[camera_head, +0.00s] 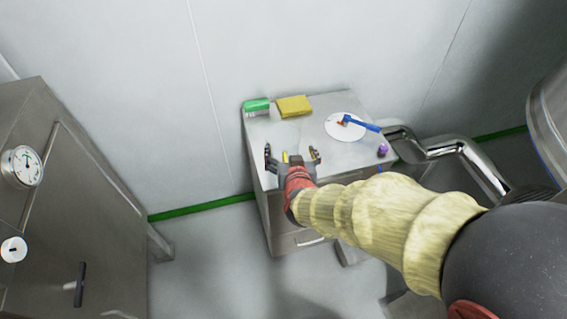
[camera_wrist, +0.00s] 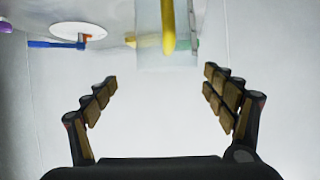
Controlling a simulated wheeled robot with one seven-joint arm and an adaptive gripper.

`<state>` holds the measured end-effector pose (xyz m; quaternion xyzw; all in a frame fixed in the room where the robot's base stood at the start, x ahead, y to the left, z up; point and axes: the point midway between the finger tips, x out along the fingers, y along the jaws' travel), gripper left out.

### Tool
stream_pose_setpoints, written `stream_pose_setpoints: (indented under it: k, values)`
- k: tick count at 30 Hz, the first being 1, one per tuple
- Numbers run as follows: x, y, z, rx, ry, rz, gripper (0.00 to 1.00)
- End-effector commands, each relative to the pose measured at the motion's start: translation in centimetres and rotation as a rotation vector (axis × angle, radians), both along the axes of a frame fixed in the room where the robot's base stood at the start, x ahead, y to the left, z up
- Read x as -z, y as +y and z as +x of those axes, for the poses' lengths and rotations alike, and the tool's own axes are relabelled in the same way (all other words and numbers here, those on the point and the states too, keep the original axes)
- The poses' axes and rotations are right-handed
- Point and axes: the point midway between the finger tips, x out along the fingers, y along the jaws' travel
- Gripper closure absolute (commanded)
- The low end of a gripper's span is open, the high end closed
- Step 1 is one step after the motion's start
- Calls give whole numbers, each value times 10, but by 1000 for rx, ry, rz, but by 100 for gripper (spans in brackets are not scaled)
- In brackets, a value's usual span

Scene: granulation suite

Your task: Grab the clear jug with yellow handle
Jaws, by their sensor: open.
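The clear jug (camera_wrist: 150,50) with its yellow handle (camera_wrist: 167,28) is at the top middle of the wrist view. It lies ahead of my gripper (camera_wrist: 160,76), roughly centred between the two fingers. The fingers are spread open with nothing held, and the jug's near end is just beyond the fingertips. In the head view, my gripper (camera_head: 291,152) is over the front left part of the steel cabinet top. A small yellow piece (camera_head: 285,157) shows between the fingers, likely the handle; the clear body can hardly be made out there.
On the cabinet top (camera_head: 340,160) are a green-topped item (camera_head: 256,106), a yellow block (camera_head: 294,106), a white disc (camera_head: 337,131) with a blue tool (camera_head: 360,122) and a purple piece (camera_head: 382,150). Steel pipes (camera_head: 455,145) stand right. A steel unit with a gauge (camera_head: 22,167) stands left.

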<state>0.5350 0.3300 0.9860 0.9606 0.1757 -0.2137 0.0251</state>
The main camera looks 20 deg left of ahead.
Motion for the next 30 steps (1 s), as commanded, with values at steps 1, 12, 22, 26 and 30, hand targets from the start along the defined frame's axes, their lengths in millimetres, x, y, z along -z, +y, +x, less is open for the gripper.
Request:
stream_pose_setpoints:
  k: [1, 12, 22, 26, 30]
  values:
    - [11, 6, -1, 0, -16, -6, 11]
    - [29, 20, 22, 8, -47, -12, 0]
    - [46, 36, 58, 8, -46, -12, 0]
    - [46, 39, 65, 7, -47, -12, 0]
    - [46, 39, 66, 7, -47, -12, 0]
